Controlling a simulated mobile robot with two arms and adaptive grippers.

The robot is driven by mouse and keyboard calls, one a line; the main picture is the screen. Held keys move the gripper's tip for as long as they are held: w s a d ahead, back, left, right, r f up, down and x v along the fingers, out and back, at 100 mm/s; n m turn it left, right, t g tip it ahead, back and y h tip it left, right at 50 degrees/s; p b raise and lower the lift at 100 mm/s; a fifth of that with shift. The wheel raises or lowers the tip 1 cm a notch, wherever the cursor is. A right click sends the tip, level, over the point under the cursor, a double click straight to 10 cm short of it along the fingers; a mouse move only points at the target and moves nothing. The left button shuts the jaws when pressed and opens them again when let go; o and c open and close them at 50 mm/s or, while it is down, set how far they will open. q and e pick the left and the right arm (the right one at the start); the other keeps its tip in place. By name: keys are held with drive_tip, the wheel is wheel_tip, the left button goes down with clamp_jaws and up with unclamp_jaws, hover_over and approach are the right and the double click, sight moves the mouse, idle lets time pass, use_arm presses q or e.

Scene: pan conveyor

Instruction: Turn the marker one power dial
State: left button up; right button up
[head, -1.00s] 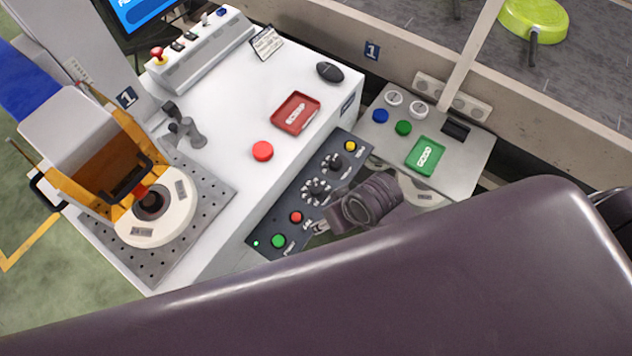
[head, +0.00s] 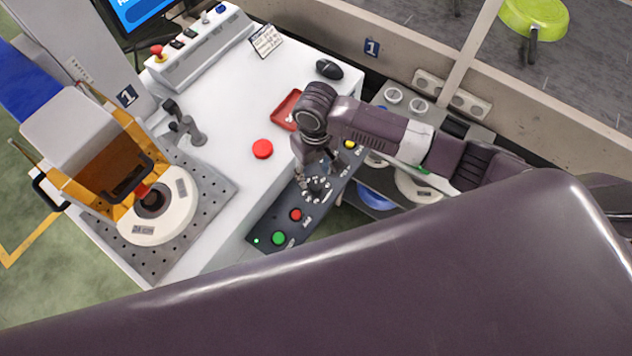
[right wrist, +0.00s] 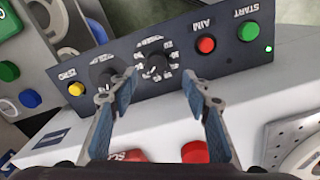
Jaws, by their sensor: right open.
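The dark control panel (head: 268,231) runs along the right edge of the white table. A dial with a white scale (head: 318,189) sits near its middle; it also shows in the right wrist view (right wrist: 155,62). A second dial (right wrist: 104,72) is beside it, partly behind a finger in that view. Which one is the power dial I cannot read. My right gripper (head: 326,172) is over the panel, pointing down. In the right wrist view its open fingers (right wrist: 157,76) frame the scaled dial, one on either side, with nothing between them. My left gripper is not in view.
The panel also carries a green START button (right wrist: 248,31), a red AIM button (right wrist: 206,45) and a yellow button (right wrist: 76,88). A red button (head: 263,149) and a partly covered red tray (head: 284,108) are on the table. A marker 1 sign (head: 127,97) stands left.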

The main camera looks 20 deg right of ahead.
sight(316, 185)
drive_tip(key=shift+w+d+f, duration=0.15)
drive_tip(key=shift+d, duration=0.1)
wheel_tip(316, 185, down, 7)
drive_tip(key=shift+f, duration=0.2)
drive_tip(key=c, duration=1.2)
